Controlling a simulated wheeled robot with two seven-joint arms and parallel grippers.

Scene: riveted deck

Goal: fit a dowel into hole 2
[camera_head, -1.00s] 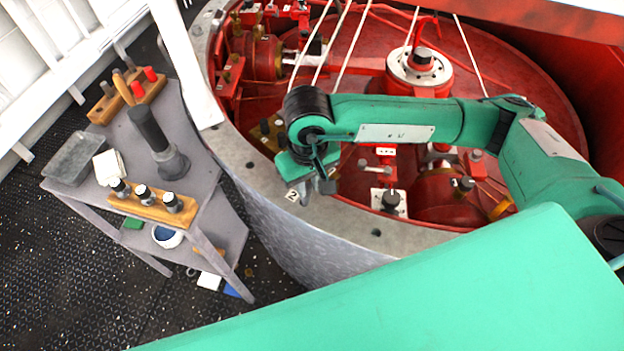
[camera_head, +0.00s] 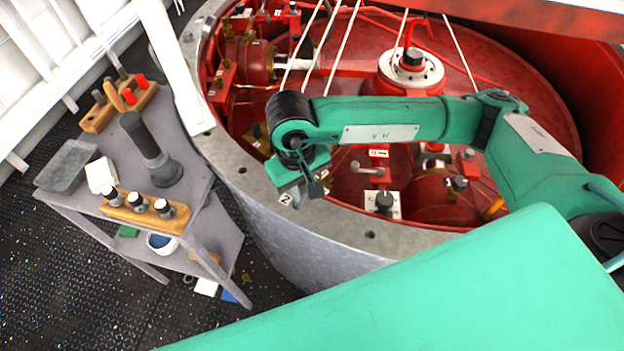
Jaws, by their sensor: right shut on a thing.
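My right gripper (camera_head: 302,192) points down over the grey rim (camera_head: 222,160) of the round red well, right beside the white label "2" (camera_head: 285,199). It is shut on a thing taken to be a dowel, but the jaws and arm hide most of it. Hole 2 itself is hidden under the gripper, and I cannot tell whether the dowel is in it. My left gripper is out of view.
The grey cart (camera_head: 196,190) at the left carries a dark upright tool (camera_head: 148,146), a tray (camera_head: 66,165) and a wooden rack with red-handled tools (camera_head: 101,117). Other rim holes show at left (camera_head: 242,170) and right (camera_head: 370,235). Red machinery (camera_head: 411,70) fills the well.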

